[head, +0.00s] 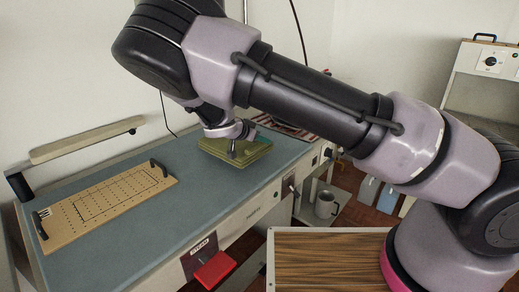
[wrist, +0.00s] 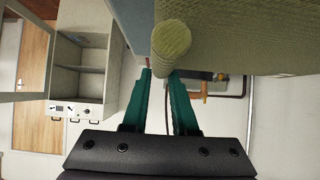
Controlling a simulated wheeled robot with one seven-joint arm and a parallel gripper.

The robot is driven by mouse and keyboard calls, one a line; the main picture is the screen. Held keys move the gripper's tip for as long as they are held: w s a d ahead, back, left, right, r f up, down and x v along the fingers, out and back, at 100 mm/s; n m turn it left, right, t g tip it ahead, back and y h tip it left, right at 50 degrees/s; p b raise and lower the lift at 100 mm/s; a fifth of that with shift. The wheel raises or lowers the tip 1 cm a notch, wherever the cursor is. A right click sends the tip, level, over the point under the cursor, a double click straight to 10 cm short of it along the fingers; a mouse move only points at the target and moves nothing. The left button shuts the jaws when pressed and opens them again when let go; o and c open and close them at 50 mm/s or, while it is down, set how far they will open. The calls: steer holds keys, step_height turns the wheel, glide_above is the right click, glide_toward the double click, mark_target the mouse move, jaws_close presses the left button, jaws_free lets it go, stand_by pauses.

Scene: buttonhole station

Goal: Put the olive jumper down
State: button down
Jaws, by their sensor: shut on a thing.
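The olive jumper (head: 247,150) shows in the head view as a flat folded bundle at the far end of the blue-topped bench (head: 130,226). My gripper (head: 233,153) comes down on it from above and is shut on it. In the wrist view, the jumper (wrist: 250,35) fills the upper right, and a rounded fold of it lies at the tips of my teal fingers (wrist: 160,72). I cannot tell whether the jumper touches the bench top. My arm crosses in front of part of the area behind it.
A perforated wooden board (head: 105,209) with black handles lies on the bench at left, below a beige bar (head: 85,143). Bare bench top lies between board and jumper. A red block (head: 214,270) juts from the bench front. A mug (head: 325,205) stands on a low shelf.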

mark_target(262, 148)
step_height(262, 148, down, 4)
steer(key=shift+r, duration=0.25)
steer(key=c, duration=0.7)
jaws_free()
